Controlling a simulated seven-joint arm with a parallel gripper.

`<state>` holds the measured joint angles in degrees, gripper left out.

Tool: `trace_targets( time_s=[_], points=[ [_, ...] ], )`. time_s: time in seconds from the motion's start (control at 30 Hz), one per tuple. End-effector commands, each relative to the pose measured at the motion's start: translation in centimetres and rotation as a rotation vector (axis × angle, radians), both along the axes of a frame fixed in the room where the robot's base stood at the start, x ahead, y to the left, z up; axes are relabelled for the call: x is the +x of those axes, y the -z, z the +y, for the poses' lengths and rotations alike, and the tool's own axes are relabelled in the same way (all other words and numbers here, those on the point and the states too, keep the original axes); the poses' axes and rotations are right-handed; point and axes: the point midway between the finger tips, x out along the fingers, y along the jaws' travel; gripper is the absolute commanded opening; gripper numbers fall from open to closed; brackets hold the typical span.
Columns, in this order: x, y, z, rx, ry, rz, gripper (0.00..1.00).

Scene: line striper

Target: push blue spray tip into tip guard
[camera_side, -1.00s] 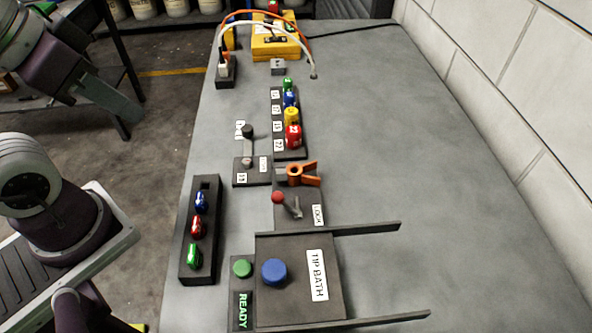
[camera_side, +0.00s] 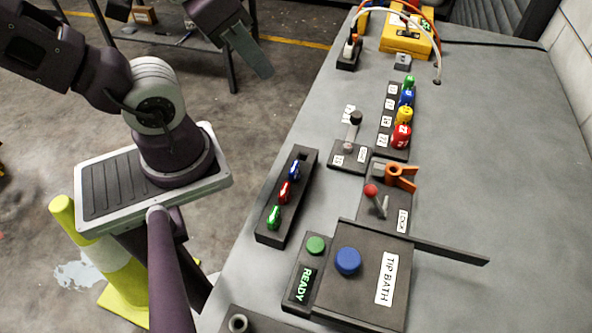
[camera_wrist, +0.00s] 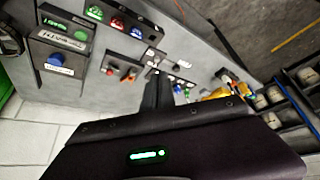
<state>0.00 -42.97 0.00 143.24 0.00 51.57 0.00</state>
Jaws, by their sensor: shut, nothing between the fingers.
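The blue spray tip (camera_side: 293,170) stands in a black rack (camera_side: 270,236), at the end beyond the red tip (camera_side: 284,192) and green tip (camera_side: 273,217). It also shows in the wrist view (camera_wrist: 137,33). An orange pronged fitting (camera_side: 399,176), which looks like the tip guard, sits on a dark block right of the rack. My gripper (camera_side: 262,68) is shut and empty, off the bench's left side in the side view, well apart from the tip. Its dark fingers (camera_wrist: 156,88) are together in the wrist view.
A red-knobbed lever (camera_side: 371,190) stands beside the orange fitting. The tip bath box (camera_side: 348,295) with a blue knob is nearer, beside a green button (camera_side: 316,245). A row of coloured numbered pieces (camera_side: 403,115) stands farther back. The bench's right side is clear.

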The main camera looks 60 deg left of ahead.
Motion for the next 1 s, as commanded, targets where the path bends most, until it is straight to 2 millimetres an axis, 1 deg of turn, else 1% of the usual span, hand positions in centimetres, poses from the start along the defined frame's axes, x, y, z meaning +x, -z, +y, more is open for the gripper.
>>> trace_targets(
  time_s=[0.27,0.3,0.37,0.43,0.47,0.5,0.57,0.6,0.67,0.7,0.73,0.77,0.8,0.87,0.9,1.0],
  points=[
    [0.0,0.0,0.0,0.000,0.000,0.000,0.00],
    [0.0,0.0,0.0,0.000,0.000,0.000,0.04],
    [0.0,0.2,0.0,0.024,0.013,0.014,0.16],
    [0.2,1.4,0.1,0.132,0.087,0.089,0.29],
    [0.3,2.2,0.3,0.205,0.147,0.145,0.32],
    [0.4,3.5,0.4,0.310,0.257,0.241,0.32],
    [0.4,5.4,0.7,0.454,0.482,0.410,0.32],
    [0.3,6.6,0.8,0.525,0.656,0.514,0.32],
    [0.3,8.1,0.6,0.581,0.939,0.641,0.32],
    [0.3,8.9,0.3,0.595,1.138,0.693,0.32],
    [0.4,9.4,0.0,0.593,1.290,0.715,0.32],
    [0.5,9.8,-0.5,0.585,1.438,0.716,0.32],
    [0.7,10.1,-1.1,0.570,1.623,0.694,0.32],
    [1.3,10.1,-2.2,0.551,1.864,0.610,0.32],
    [1.6,9.9,-2.8,0.545,1.990,0.538,0.32],
    [2.6,9.1,-4.0,0.552,2.196,0.359,0.32]
  ],
)
